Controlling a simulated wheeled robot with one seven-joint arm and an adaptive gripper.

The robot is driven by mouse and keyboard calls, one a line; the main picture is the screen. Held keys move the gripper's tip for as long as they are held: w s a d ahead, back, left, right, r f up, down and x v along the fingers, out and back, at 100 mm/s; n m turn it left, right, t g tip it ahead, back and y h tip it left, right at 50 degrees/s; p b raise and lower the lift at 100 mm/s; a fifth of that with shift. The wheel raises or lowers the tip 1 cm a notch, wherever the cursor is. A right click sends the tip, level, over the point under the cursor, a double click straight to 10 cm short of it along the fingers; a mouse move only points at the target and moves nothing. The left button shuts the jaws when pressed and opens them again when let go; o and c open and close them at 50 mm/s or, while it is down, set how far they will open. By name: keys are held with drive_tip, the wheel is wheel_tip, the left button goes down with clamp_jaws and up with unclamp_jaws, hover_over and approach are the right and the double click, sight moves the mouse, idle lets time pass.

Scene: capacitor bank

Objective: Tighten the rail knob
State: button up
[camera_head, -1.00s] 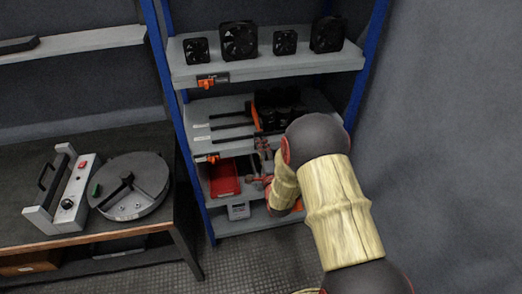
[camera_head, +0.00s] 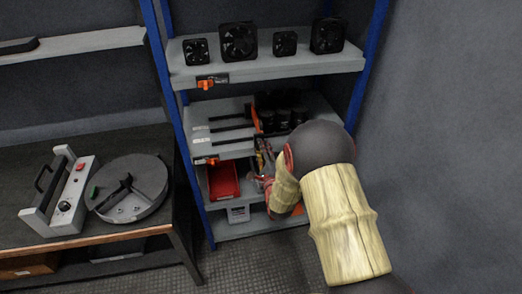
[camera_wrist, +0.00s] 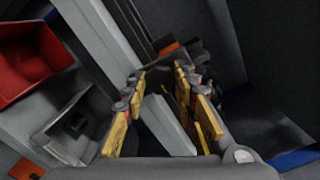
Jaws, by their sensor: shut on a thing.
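My gripper (camera_head: 263,163) is at the front edge of the middle shelf, below the front end of an orange rail (camera_head: 256,120) beside black cylinders (camera_head: 282,112). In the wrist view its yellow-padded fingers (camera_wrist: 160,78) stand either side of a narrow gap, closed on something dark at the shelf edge. This is likely the rail knob, but the fingers hide most of it and its shape is unclear. An orange part (camera_wrist: 168,47) shows just beyond the fingertips.
A red bin (camera_head: 223,181) sits on the shelf below, left of my gripper; it also shows in the wrist view (camera_wrist: 30,60). Black fans (camera_head: 239,41) stand on the top shelf. A blue post (camera_head: 368,75) rises at the right. A bench (camera_head: 60,150) with equipment stands left.

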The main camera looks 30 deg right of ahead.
drive_tip(key=shift+f, duration=0.1)
drive_tip(key=o, duration=1)
drive_tip(key=shift+o, duration=0.8)
drive_tip(key=shift+s, duration=0.1)
drive_tip(key=v, duration=1.1)
drive_tip(key=shift+s+a, duration=0.2)
drive_tip(key=shift+s, duration=0.15)
